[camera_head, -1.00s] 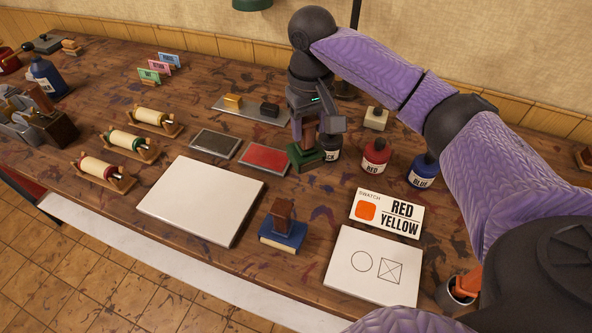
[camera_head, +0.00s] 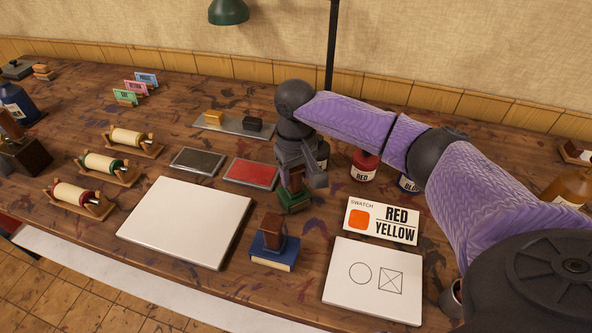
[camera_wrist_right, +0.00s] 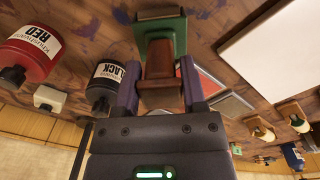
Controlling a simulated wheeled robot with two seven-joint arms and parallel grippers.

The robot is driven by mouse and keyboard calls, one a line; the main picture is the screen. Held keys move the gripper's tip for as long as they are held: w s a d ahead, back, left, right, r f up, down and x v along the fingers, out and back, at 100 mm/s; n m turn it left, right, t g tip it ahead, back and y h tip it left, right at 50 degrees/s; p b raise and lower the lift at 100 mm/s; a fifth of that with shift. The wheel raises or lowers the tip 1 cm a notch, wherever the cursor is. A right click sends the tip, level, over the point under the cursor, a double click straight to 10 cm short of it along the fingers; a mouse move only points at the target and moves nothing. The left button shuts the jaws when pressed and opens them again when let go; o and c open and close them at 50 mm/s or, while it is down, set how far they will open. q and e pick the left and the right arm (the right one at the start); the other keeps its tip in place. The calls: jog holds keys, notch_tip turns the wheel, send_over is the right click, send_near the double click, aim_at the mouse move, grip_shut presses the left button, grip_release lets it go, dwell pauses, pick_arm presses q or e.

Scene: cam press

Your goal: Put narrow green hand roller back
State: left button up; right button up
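A roller with green ends (camera_head: 103,163) rests in the middle wooden cradle at the left of the head view, between a red-ended roller (camera_head: 76,194) and a yellow-ended roller (camera_head: 130,137). My right gripper (camera_head: 293,180) is shut on the brown handle of a green-based block (camera_head: 294,201). This block also shows between the fingers in the right wrist view (camera_wrist_right: 162,32). It is upright, front right of the red ink pad (camera_head: 252,173); whether it touches the table is unclear. My left gripper is not in view.
A white board (camera_head: 186,222) lies between the rollers and a blue-based block (camera_head: 273,248) with a brown handle. A dark pad (camera_head: 198,161) lies left of the red one.

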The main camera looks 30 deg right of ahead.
jog(key=o, duration=0.4)
notch_tip(320, 180, up, 12)
jog(key=p, duration=0.3)
jog(key=shift+a+r, duration=0.1)
jog(key=shift+r, duration=0.05)
